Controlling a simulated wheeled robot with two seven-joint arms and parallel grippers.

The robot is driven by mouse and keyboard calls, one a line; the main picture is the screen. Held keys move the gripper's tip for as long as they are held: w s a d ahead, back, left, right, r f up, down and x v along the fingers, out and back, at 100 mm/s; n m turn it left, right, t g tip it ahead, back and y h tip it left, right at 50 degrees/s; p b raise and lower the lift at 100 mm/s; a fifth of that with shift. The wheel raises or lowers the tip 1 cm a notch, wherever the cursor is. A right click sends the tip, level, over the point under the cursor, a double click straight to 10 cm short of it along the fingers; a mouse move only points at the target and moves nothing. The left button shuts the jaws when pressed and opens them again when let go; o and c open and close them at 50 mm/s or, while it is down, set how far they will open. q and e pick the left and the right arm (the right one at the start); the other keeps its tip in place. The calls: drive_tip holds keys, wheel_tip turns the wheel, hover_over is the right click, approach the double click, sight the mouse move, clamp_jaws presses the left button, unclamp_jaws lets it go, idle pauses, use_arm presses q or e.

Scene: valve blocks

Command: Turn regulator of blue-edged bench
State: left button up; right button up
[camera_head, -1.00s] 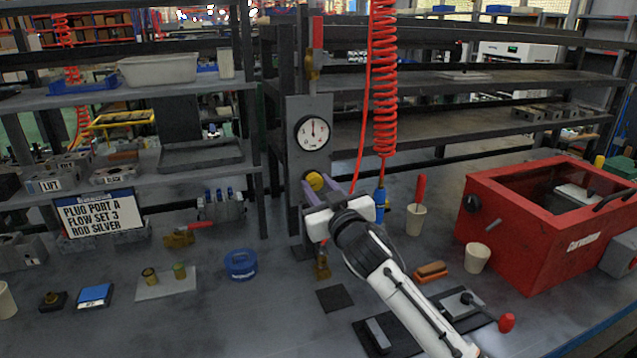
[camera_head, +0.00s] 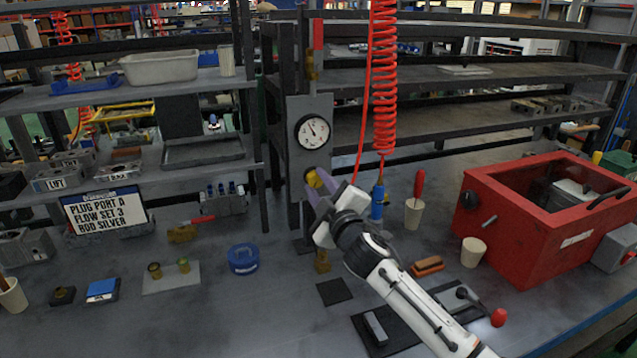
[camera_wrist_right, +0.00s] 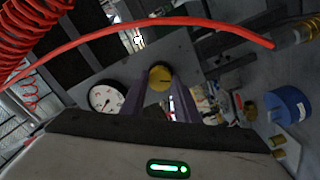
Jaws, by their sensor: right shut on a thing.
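The regulator is a round yellow knob (camera_head: 313,179) on a grey upright panel (camera_head: 297,150), below a white dial gauge (camera_head: 312,132). My right gripper (camera_head: 318,184) is shut on the knob, with its purple fingers on either side and the wrist tilted. The right wrist view also shows the yellow knob (camera_wrist_right: 160,77) between the finger ends and the gauge (camera_wrist_right: 104,98) to its left. The gauge needle points up and a little left. The bench (camera_head: 215,320) has a blue front edge at lower right. My left gripper is not in view.
A coiled red hose (camera_head: 384,80) hangs close to the right of the panel. A red box (camera_head: 530,240) stands at right. A blue round container (camera_head: 243,258) and a sign (camera_head: 105,211) are at left. The front middle of the bench is mostly clear.

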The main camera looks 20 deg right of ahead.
drive_tip(key=shift+n, duration=0.3)
idle(0.4)
drive_tip(key=o, duration=1)
drive_tip(key=shift+o, duration=0.2)
drive_tip(key=s, duration=1)
drive_tip(key=shift+s+d+b, duration=0.15)
drive_tip(key=shift+b, duration=0.15)
drive_tip(key=shift+f, duration=0.15)
